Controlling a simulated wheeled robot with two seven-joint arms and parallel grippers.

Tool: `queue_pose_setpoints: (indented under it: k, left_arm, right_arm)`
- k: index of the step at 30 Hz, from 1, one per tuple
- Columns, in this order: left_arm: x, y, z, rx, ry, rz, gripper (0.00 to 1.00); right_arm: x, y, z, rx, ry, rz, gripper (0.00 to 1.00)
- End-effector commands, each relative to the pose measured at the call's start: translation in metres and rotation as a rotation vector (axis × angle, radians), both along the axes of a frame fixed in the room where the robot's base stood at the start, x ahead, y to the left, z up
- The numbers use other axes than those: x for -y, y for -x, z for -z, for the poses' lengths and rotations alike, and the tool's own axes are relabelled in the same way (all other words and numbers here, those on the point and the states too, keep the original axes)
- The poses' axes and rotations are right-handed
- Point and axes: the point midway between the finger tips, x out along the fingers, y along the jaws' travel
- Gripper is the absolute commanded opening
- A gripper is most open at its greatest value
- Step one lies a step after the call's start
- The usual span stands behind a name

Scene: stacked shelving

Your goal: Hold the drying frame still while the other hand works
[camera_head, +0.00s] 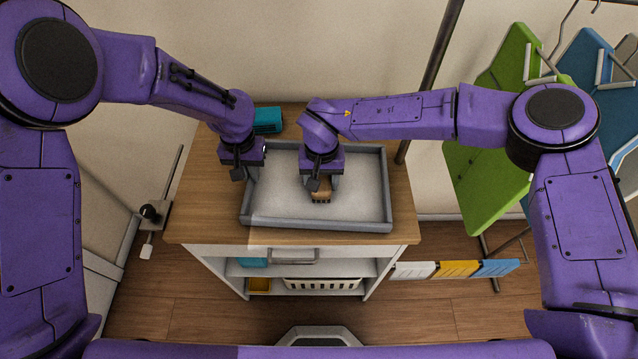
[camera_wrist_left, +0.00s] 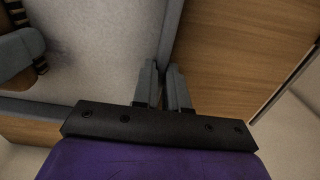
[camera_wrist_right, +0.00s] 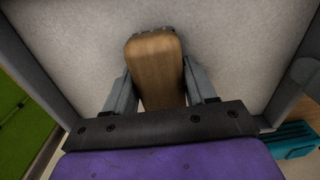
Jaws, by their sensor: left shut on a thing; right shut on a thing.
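The drying frame (camera_head: 318,224) is a grey-rimmed rectangle with a pale speckled surface, lying flat on the wooden cabinet top. My left gripper (camera_head: 239,173) is shut on its left rim; in the left wrist view the fingers (camera_wrist_left: 162,85) straddle the rim (camera_wrist_left: 172,30). My right gripper (camera_head: 318,186) is over the middle of the frame, shut on a brush with a wooden handle (camera_wrist_right: 155,70). In the right wrist view its fingers sit on both sides of the handle. Whether the bristles touch the surface I cannot tell.
A teal box (camera_head: 267,120) stands behind the frame on the wooden top (camera_head: 200,215). Shelves below hold a white basket (camera_head: 322,284) and small bins. Green (camera_head: 490,150) and blue boards hang at right, near a dark upright pole (camera_head: 430,80).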

Motion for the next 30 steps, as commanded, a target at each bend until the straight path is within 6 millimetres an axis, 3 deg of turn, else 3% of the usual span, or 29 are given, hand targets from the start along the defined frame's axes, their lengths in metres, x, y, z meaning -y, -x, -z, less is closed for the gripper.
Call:
queue_pose_setpoints:
  k: [5, 24, 30]
  left_arm:
    - [0.000, 0.000, 0.000, 0.000, 0.000, 0.000, 0.00]
    - [0.000, 0.000, 0.000, 0.000, 0.000, 0.000, 0.00]
    - [0.000, 0.000, 0.000, 0.000, 0.000, 0.001, 0.00]
  right_arm:
    - [0.000, 0.010, 0.000, -0.002, 0.001, -0.001, 0.31]
    - [0.000, -0.022, 0.002, -0.002, 0.000, -0.001, 0.31]
    - [0.000, -0.015, 0.002, -0.002, 0.002, -0.003, 0.31]
